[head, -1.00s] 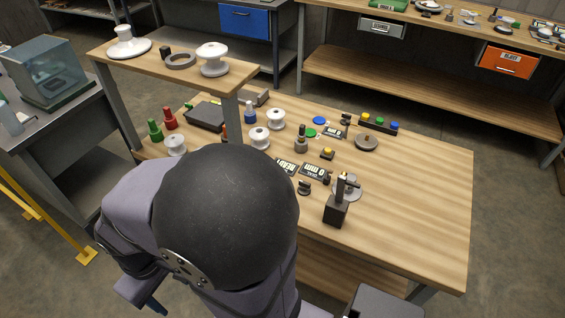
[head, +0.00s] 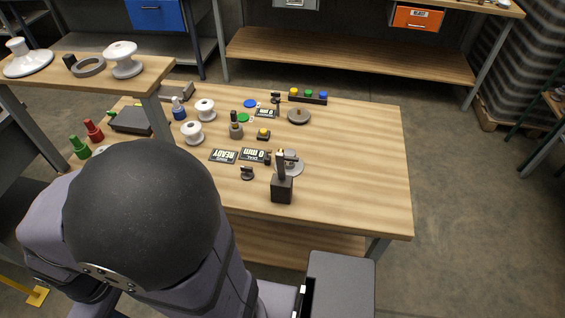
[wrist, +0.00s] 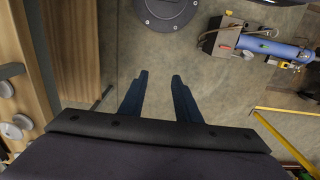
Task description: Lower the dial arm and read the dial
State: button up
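The dial stand is a black block (head: 282,190) with an upright dark post, near the front edge of the table in the head view. A round grey plate (head: 292,163) sits just behind it, partly hidden by the post. A dark display (head: 256,155) beside it reads 0 mm. A second display (head: 223,156) reads READY. The dial arm appears raised, but its detail is too small to be sure. My gripper (wrist: 159,76) is open and empty in the wrist view, with bare floor beyond its fingers. It is away from the dial; the head view does not show its fingers.
The wooden table (head: 360,170) is bare on its right side. White insulators (head: 192,132), a small 0 mm display (head: 266,113), a button bar (head: 308,97) and a grey disc (head: 299,116) stand behind the dial. A raised shelf (head: 100,85) stands at the left.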

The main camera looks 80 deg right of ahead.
jog(key=d+r+m, duration=0.4)
jog(key=d+m, duration=0.5)
jog(key=d, duration=0.3)
jog(key=d+r+m, duration=0.4)
jog(key=d+m, duration=0.5)
jog(key=d, duration=0.3)
jog(key=m+h, duration=0.1)
jog(key=m, duration=1.7)
send_near(293, 158)
jog(key=shift+d+f, duration=0.2)
jog(key=shift+f, duration=1.65)
jog(key=shift+d+f, duration=0.2)
jog(key=shift+f, duration=1.65)
grip_shut()
